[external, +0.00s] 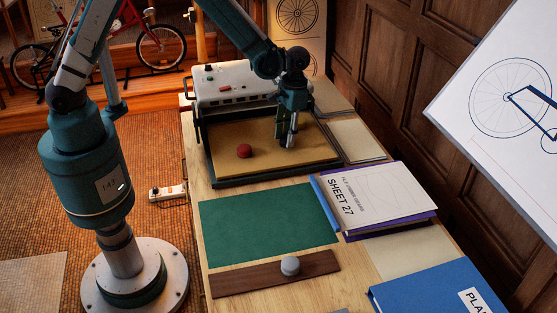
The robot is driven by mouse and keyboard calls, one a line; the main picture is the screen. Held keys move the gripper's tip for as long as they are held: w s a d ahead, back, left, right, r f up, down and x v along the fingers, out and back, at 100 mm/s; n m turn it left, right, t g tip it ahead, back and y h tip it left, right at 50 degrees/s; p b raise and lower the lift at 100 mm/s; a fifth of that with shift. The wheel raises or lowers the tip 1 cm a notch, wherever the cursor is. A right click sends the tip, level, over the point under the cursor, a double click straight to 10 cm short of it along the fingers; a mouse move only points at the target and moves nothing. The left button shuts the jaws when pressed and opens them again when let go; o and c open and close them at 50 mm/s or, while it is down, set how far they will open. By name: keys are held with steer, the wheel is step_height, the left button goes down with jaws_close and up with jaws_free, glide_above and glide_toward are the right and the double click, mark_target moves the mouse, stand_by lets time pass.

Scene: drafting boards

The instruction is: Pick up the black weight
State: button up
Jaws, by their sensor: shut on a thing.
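My gripper (289,138) points down over the right part of the tan bed of a dark-framed tray (222,181). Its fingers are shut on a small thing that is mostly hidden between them. I cannot make out its shape or colour. No black weight stands clearly in view elsewhere. A round dark red weight (244,151) sits on the tan bed, left of my gripper and apart from it. A grey weight (290,265) stands on a dark brown wooden strip (240,278) near the front of the table.
A white machine (230,85) stands behind the tray. A green mat (265,222) lies in front, largely clear. A blue bar (323,202) lies beside the "SHEET 27" book (375,197). A blue binder (430,293) is at front right. A tilted drawing board (505,90) rises at right.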

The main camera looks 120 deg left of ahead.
steer(key=shift+r, duration=0.1)
step_height(320, 180, up, 10)
steer(key=p, duration=0.1)
stand_by(0.6)
